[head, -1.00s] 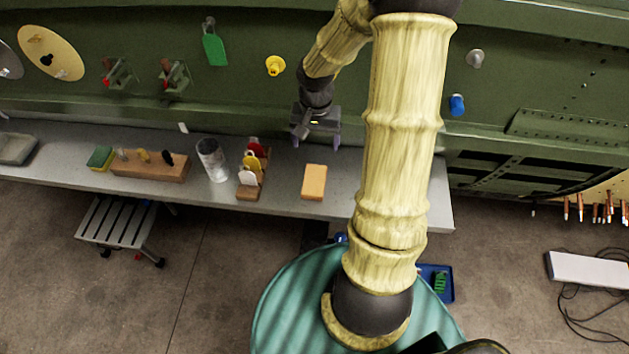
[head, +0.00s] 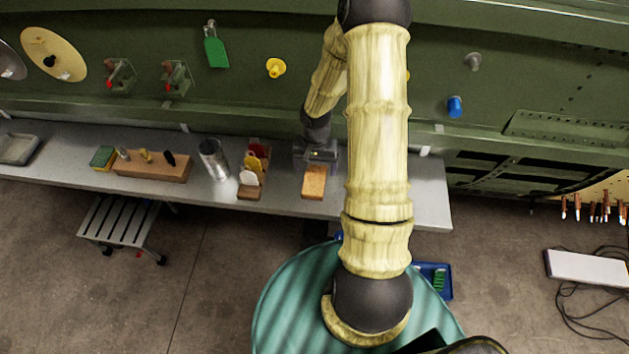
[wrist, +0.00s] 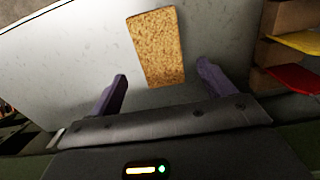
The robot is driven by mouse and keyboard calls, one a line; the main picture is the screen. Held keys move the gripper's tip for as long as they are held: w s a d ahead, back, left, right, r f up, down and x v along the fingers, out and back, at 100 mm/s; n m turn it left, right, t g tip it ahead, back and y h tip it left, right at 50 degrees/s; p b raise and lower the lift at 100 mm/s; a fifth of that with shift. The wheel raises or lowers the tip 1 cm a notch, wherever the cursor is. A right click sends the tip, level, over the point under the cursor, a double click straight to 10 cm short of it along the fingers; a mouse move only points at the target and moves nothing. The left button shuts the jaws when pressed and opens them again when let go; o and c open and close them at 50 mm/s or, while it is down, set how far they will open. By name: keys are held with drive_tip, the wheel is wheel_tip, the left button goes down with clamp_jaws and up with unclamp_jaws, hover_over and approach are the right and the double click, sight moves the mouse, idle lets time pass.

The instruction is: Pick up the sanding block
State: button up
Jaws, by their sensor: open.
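The sanding block is likely the tan-orange rectangular block (head: 314,183) lying flat on the grey bench, right of the small rack. It also shows in the wrist view (wrist: 156,48), speckled and brown, ahead of the fingers. My gripper (wrist: 163,88) is open and empty, with one purple finger to each side of the block's near end. In the head view my gripper (head: 315,160) is just behind the block, low over the bench. Its fingertips are hidden there. I cannot tell how high it is above the bench.
A wooden rack with red, yellow and white pieces (head: 253,170) stands close left of the block. Further left are a clear cylinder (head: 214,160), a wooden holder (head: 150,168) and a green-yellow sponge (head: 103,158). The green fuselage panel (head: 240,95) rises behind. Bench right of the block is clear.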

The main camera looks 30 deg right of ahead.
sight(315, 177)
drive_tip(key=shift+w+f+p, duration=0.1)
drive_tip(key=shift+f+p, duration=0.8)
drive_tip(key=shift+f, duration=1.7)
drive_tip(key=c, duration=1.1)
